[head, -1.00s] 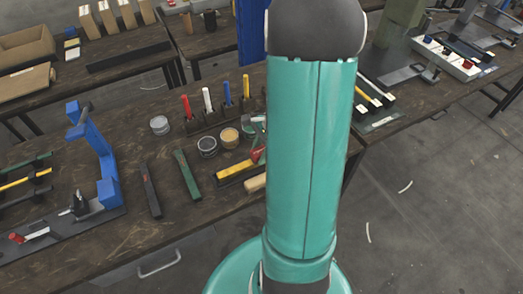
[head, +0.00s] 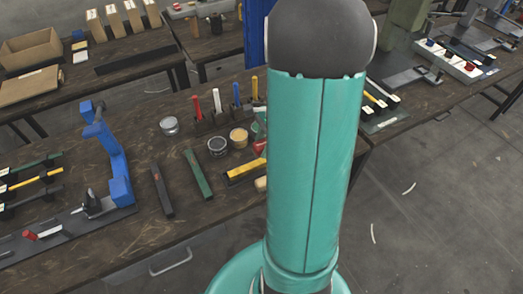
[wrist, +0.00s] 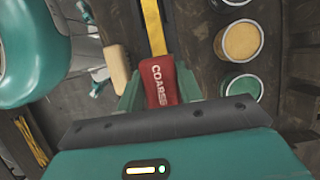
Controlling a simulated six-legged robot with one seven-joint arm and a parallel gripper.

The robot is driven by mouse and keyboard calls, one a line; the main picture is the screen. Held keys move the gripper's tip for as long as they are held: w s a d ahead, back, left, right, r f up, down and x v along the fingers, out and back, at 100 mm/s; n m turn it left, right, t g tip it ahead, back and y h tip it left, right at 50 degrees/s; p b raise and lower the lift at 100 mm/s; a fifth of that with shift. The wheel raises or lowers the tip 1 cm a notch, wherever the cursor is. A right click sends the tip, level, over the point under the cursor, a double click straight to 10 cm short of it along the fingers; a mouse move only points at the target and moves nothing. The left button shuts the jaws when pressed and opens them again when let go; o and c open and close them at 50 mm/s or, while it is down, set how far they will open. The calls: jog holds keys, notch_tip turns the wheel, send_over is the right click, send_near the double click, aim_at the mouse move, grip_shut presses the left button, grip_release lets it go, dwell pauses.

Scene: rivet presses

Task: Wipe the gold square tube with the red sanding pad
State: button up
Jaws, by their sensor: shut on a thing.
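The red sanding pad (wrist: 163,84), lettered "COARSE", is held between the fingers of my gripper (wrist: 158,90) in the wrist view. The gold square tube (wrist: 153,25) runs straight away from the pad's far end. The pad overlaps the tube's near end in this view; I cannot tell whether they touch. In the head view the tube (head: 244,169) lies on the dark bench beside my arm. A bit of the red pad (head: 259,147) shows at my arm's left edge. My arm hides most of the gripper there.
A pale block (wrist: 117,68) lies left of the pad. Open cans, one tan (wrist: 241,42) and one green (wrist: 243,88), stand close to the right. Green (head: 197,174) and black (head: 161,190) bars lie on the bench. A blue press (head: 115,160) stands at left.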

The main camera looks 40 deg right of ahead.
aim_at(259, 146)
jog(key=shift+a+r, duration=0.1)
jog(key=shift+r, duration=1.7)
